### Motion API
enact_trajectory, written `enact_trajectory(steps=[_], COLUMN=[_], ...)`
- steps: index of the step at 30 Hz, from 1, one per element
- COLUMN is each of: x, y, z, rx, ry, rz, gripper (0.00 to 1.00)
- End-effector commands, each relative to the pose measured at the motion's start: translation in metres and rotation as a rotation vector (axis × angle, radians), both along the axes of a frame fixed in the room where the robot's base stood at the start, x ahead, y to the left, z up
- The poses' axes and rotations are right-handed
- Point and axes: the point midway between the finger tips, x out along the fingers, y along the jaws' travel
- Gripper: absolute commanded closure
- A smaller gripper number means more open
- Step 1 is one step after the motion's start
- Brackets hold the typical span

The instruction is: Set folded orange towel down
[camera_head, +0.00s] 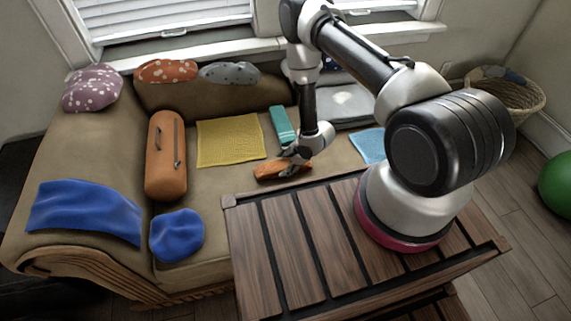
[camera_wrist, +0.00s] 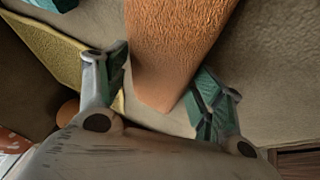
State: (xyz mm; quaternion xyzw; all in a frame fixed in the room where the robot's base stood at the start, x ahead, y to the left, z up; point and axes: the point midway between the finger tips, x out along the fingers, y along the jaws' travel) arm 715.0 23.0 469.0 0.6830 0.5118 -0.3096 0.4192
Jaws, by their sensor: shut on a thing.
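The folded orange towel (camera_head: 268,169) is at the front edge of the sofa seat, low over or on the cushion; I cannot tell whether it touches. My gripper (camera_head: 292,166) is shut on it from above. In the wrist view the towel (camera_wrist: 172,45) lies between the two fingers of my gripper (camera_wrist: 165,82), with its far part running out of the top of the picture. The sofa seat (camera_head: 215,181) shows as beige fabric around it.
A yellow cloth (camera_head: 230,140) lies left of the towel, a teal folded item (camera_head: 283,127) behind it, and a light blue cloth (camera_head: 369,145) to the right. An orange bag (camera_head: 165,157) lies farther left. A wooden slatted surface (camera_head: 290,245) is in front.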

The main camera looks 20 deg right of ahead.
Motion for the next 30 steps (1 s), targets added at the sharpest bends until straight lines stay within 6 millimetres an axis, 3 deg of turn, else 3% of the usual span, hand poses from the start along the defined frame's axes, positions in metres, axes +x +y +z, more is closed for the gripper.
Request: enact_trajectory(steps=[5,6,9,22,30], x=[0.0,0.0,0.0,-0.001,-0.015], y=[0.0,0.0,0.0,-0.002,-0.026], z=[-0.002,-0.002,-0.002,0.004,0.049], rx=[0.0,0.0,0.0,0.0,0.0], ry=[0.0,0.001,0.001,0.0,0.001], rz=[0.0,0.0,0.0,-0.001,-0.003], gripper=[0.62,0.27,0.11,0.11,0.11])
